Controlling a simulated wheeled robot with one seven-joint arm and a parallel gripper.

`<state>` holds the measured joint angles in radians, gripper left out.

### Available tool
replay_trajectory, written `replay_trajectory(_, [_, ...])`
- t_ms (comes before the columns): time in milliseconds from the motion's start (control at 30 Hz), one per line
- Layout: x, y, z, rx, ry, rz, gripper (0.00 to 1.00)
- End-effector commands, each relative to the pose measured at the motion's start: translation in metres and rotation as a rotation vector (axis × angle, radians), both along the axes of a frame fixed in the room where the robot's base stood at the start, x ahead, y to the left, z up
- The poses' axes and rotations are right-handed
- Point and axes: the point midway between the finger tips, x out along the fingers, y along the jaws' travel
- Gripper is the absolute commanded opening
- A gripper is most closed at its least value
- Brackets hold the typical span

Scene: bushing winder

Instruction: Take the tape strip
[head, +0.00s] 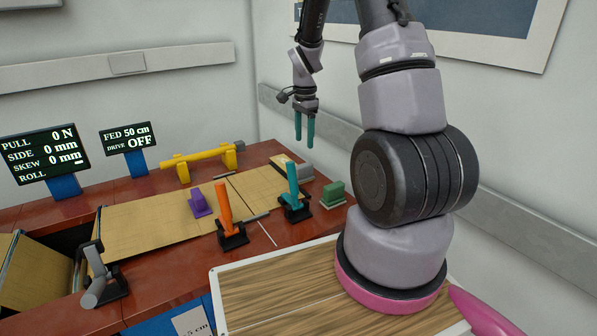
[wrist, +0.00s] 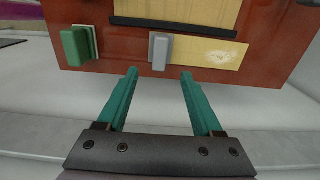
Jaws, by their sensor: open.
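My gripper (head: 304,138) has two teal fingers, pointing down and apart with nothing between them. It hangs above the back right of the red bench. In the wrist view the gap between the fingertips (wrist: 159,76) lines up with a small grey block (wrist: 159,51) beyond them. The block sits on a tan sheet end (wrist: 190,48), which has a pale patch (wrist: 220,57). A green block (wrist: 74,46) with a thin cream edge (wrist: 92,42) stands to the left. I cannot tell for sure which of these is the tape strip.
On the red bench (head: 190,255) stand a teal lever (head: 293,183), an orange lever (head: 224,208), a purple block (head: 198,202) and a yellow roller (head: 203,157). Two displays (head: 45,152) stand at the left. A wall rail (head: 340,150) runs behind the gripper.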

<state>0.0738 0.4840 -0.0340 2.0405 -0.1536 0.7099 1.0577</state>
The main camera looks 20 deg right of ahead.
Motion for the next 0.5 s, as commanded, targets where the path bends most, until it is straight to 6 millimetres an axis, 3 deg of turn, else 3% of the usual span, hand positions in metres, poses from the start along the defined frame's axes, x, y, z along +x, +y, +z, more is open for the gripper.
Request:
replay_trajectory(300, [0.0, -0.001, -0.049, 0.0, 0.01, -0.011, 0.68])
replay_trajectory(500, [0.0, -0.001, -0.064, 0.0, 0.007, -0.01, 0.68])
